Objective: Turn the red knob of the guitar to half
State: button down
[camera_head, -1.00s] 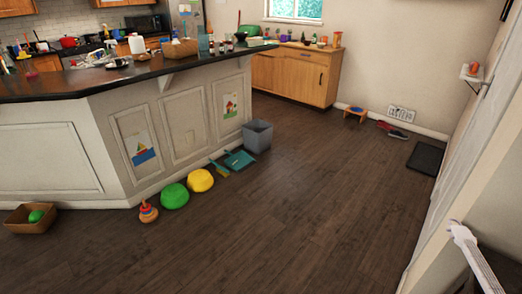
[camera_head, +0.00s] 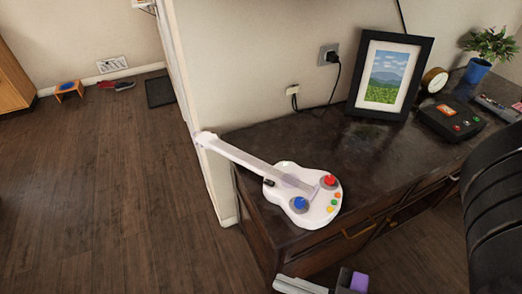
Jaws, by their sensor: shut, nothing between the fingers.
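The white toy guitar (camera_head: 318,205) lies on the left end of the dark desk, its neck pointing to the upper left past the desk's edge. Its red knob (camera_head: 329,181) sits on the upper right of the body. A blue knob (camera_head: 299,204) and several small coloured buttons are on the body too. The red knob's setting is too small to read. My gripper (camera_head: 318,285) shows partly at the bottom edge of the view, below and in front of the desk, apart from the guitar. It is shut and empty.
The dark desk (camera_head: 370,152) also holds a framed picture (camera_head: 388,80), a clock (camera_head: 434,80), a black box with buttons (camera_head: 450,121) and a potted plant (camera_head: 480,72). A black chair (camera_head: 497,205) stands at the right. The wooden floor (camera_head: 110,190) at the left is clear.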

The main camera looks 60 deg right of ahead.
aim_at(330, 179)
jog(key=z, duration=0.9)
